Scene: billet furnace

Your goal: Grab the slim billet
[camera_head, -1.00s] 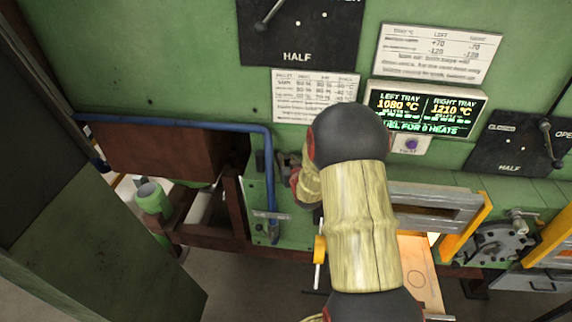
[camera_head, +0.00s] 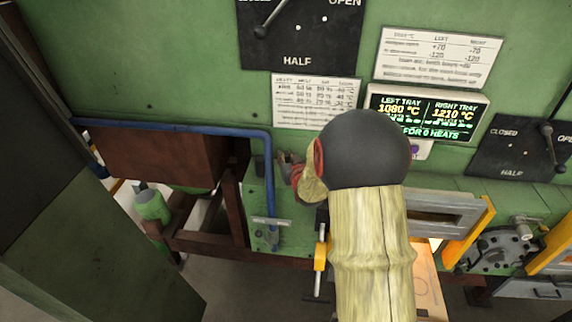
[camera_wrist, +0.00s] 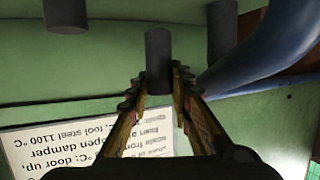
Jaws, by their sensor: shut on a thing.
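In the wrist view, which shows the sign lettering upside down, my gripper (camera_wrist: 159,88) is closed around a slim dark grey cylindrical billet (camera_wrist: 159,58). The fingertips press against its two sides, and one end of it sticks out beyond them. A wider dark cylinder (camera_wrist: 65,14) shows at the upper left. Another dark cylinder (camera_wrist: 222,30) shows at the upper right, apart from the fingers. In the head view my gripper (camera_head: 287,160) is small and partly covered by my arm, against the green furnace front. The held billet cannot be made out clearly there.
A blue pipe (camera_head: 190,127) runs along the furnace front and bends down left of my gripper. It also shows in the wrist view (camera_wrist: 265,60). A rusty brown box (camera_head: 155,160) stands at left. A white printed sign (camera_head: 312,101) and a temperature display (camera_head: 426,112) are above.

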